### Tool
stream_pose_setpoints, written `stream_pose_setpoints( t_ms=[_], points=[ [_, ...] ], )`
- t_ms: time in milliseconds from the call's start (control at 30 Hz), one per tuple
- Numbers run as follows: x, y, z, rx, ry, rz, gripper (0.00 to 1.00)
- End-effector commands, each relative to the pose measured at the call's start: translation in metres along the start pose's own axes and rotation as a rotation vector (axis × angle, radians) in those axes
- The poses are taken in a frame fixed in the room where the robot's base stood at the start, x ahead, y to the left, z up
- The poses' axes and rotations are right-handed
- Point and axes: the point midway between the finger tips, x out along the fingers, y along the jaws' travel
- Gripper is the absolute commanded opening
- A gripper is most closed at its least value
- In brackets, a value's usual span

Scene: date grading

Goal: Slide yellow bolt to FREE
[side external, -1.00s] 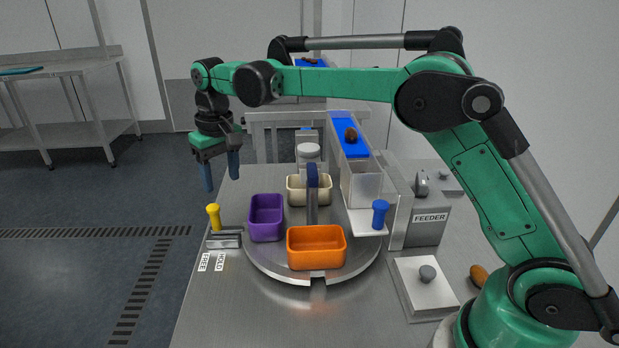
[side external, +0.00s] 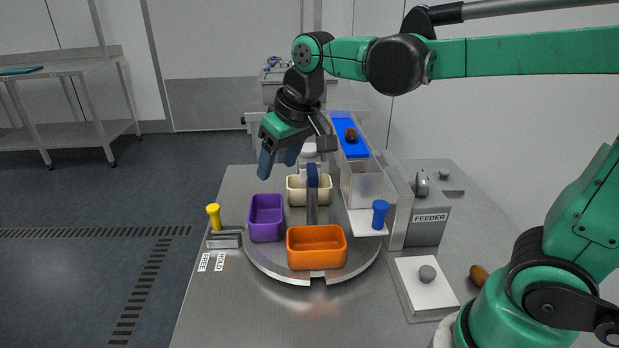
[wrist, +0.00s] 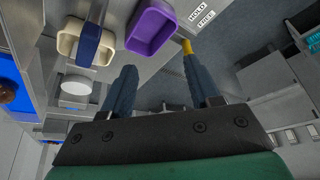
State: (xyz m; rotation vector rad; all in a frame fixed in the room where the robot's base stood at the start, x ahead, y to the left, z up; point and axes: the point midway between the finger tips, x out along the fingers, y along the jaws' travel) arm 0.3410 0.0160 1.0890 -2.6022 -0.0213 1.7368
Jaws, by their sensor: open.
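The yellow bolt (side external: 214,215) stands upright at a small metal block (side external: 225,240) on the table's left edge. The FREE label (side external: 204,262) and HOLD label (side external: 219,262) lie in front of the block, FREE on the left. I cannot tell exactly which label the bolt lines up with. My gripper (side external: 277,162) is open, empty and tilted, up behind the purple bin and to the right of the bolt, apart from it. In the wrist view the yellow bolt (wrist: 187,47) shows just beyond the right fingertip, which partly hides it.
A turntable (side external: 270,268) carries a purple bin (side external: 267,232), an orange bin (side external: 317,260) and a cream bin (side external: 295,197). The feeder (side external: 425,228) and a blue knob (side external: 380,214) stand right. The front-left table is clear.

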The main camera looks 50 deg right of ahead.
Motion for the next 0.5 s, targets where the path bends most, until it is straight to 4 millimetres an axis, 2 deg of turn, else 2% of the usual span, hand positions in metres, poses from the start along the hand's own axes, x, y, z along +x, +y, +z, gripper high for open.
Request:
stream_pose_setpoints(
  t_ms=[200, 500],
  points=[
    [-0.005, 0.006, 0.03, 0.0, 0.069, 0.004, 0.55],
    [-0.001, 0.013, 0.067, -0.003, 0.158, 0.011, 0.55]
  ],
)
